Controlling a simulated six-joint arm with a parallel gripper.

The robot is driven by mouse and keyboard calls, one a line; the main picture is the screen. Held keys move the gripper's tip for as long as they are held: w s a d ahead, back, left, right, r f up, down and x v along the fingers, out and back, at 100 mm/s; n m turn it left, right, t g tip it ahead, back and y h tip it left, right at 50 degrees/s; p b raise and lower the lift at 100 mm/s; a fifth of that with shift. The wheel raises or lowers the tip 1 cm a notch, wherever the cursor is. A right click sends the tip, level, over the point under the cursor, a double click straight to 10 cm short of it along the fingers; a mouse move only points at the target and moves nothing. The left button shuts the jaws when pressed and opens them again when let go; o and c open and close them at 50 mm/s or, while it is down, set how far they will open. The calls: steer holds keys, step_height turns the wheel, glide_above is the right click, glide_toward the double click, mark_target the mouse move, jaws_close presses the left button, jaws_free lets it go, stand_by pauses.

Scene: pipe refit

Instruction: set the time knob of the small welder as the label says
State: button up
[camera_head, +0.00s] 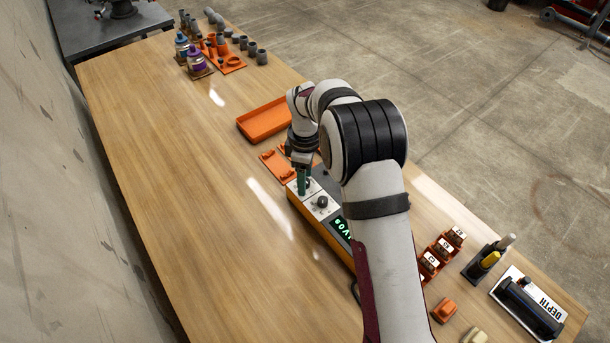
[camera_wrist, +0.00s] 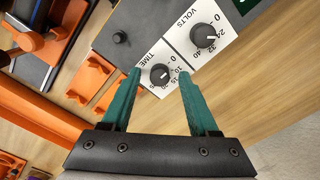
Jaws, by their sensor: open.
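The small welder is an orange box with a white front panel and a green lit display (camera_head: 342,228) in the head view. Its time knob (camera_wrist: 159,74) is black and round, on a white label plate marked TIME in the wrist view. In the head view my gripper (camera_head: 303,190) is over the welder's far end. Contact cannot be told.
An orange tray (camera_head: 264,122) and orange holders (camera_wrist: 92,75) lie beside the welder. A small black knob (camera_wrist: 121,37) stands on the welder's grey top. Orange blocks, a yellow-handled tool and a DEPTH gauge (camera_head: 528,303) are at the near right. The table's left side is clear.

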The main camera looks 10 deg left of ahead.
jaws_close()
steer(key=shift+m, duration=0.3)
steer(key=m, duration=0.5)
steer(key=shift+m, duration=0.3)
steer(key=m, duration=1.1)
steer(key=shift+m, duration=0.4)
steer(key=m, duration=0.5)
steer(key=shift+m, duration=0.4)
